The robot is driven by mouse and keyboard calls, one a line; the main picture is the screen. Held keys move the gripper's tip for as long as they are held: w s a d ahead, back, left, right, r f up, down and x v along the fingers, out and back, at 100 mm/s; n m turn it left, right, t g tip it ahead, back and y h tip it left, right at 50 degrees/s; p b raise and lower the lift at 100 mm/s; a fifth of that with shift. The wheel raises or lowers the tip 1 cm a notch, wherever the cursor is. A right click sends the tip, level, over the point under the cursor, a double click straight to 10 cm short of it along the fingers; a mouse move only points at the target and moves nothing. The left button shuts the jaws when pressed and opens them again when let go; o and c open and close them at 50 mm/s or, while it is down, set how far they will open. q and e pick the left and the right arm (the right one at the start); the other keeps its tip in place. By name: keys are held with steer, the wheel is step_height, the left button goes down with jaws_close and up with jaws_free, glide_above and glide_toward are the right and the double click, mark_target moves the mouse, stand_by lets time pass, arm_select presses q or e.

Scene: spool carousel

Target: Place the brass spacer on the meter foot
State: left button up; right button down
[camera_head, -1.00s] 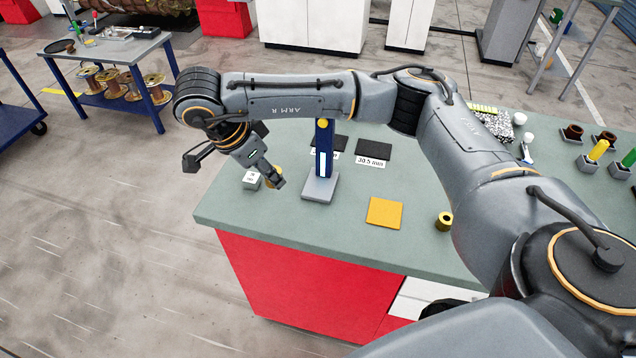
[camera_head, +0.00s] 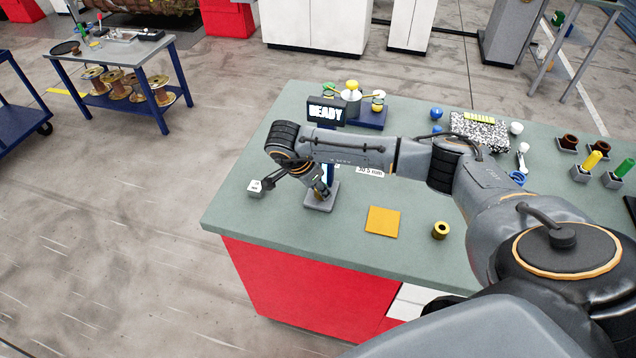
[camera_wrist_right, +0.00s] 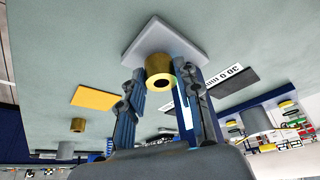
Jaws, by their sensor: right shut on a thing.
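My right gripper (camera_head: 322,190) is at the grey square meter foot (camera_head: 321,202), in front of the blue meter post. In the right wrist view the gripper (camera_wrist_right: 160,88) is shut on a brass spacer (camera_wrist_right: 158,66), a short ring with a dark bore. The spacer lies over the meter foot (camera_wrist_right: 136,36) in that view, close to the blue post (camera_wrist_right: 185,112). I cannot tell whether it touches the foot. In the head view the arm and fingers hide most of the post and the held spacer. My left gripper is not in view.
A second brass spacer (camera_head: 440,230) stands on the green bench, right of a yellow square pad (camera_head: 383,221). A READY display (camera_head: 325,112) stands behind the arm. The bench front is mostly clear.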

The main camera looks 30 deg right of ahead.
steer(key=shift+f, duration=0.2)
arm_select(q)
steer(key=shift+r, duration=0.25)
arm_select(e)
steer(key=shift+f, duration=0.1)
steer(key=shift+f, duration=0.2)
steer(key=c, duration=0.9)
jaws_free()
steer(key=shift+c, duration=0.2)
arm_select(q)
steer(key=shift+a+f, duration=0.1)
arm_select(e)
steer(key=shift+r, duration=0.1)
